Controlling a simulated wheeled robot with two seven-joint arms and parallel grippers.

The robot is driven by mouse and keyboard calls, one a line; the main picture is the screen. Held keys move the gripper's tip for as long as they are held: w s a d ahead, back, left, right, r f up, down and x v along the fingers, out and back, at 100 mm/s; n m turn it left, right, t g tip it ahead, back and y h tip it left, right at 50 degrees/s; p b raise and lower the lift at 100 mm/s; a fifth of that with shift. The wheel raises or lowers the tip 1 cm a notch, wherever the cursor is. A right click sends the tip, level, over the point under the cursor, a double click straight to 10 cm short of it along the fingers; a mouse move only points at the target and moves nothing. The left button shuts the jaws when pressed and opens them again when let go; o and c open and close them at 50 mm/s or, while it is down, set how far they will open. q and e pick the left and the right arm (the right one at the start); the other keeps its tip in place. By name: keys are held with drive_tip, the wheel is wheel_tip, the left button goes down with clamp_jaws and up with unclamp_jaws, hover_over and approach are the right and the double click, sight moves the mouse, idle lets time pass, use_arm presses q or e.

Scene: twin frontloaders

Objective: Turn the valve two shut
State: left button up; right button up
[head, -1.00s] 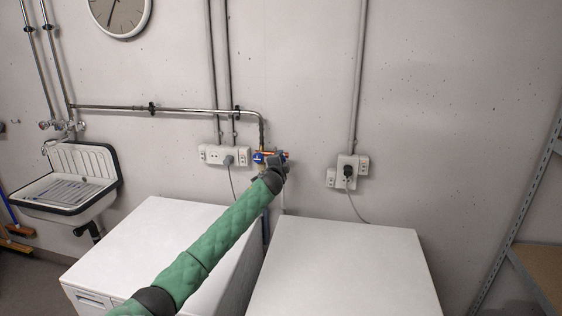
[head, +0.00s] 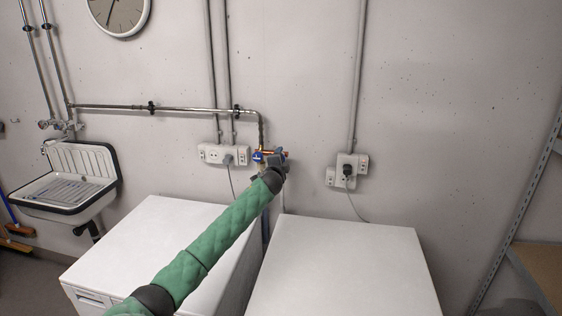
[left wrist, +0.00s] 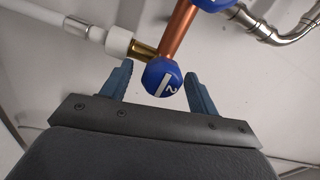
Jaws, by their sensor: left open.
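Valve two is a blue knob (left wrist: 164,77) with a white "2" and a white stripe on its face, at the end of a copper pipe (left wrist: 178,32) in the left wrist view. My left gripper (left wrist: 158,70) is open, with one blue finger on each side of the knob; I cannot tell whether either touches it. In the head view my left gripper (head: 273,167) is at the wall piping and hides valve two. Another blue knob (head: 258,157) shows just left of it; a second blue knob (left wrist: 214,3) is cut off at the wrist view's top. My right gripper is not in view.
Two white machines (head: 150,235) (head: 340,265) stand below the piping with a narrow gap between them. Wall sockets (head: 222,155) (head: 347,172) with cables flank the valves. A white hose with a brass fitting (left wrist: 143,50) joins the pipe beside the knob. A sink (head: 68,182) is at the left.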

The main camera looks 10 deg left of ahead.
use_arm(q)
drive_tip(key=shift+s+f, duration=0.1)
drive_tip(key=shift+s, duration=0.25)
drive_tip(key=s+b, duration=0.2)
drive_tip(key=s, duration=0.5)
drive_tip(key=shift+a+b, duration=0.15)
drive_tip(key=shift+b, duration=0.2)
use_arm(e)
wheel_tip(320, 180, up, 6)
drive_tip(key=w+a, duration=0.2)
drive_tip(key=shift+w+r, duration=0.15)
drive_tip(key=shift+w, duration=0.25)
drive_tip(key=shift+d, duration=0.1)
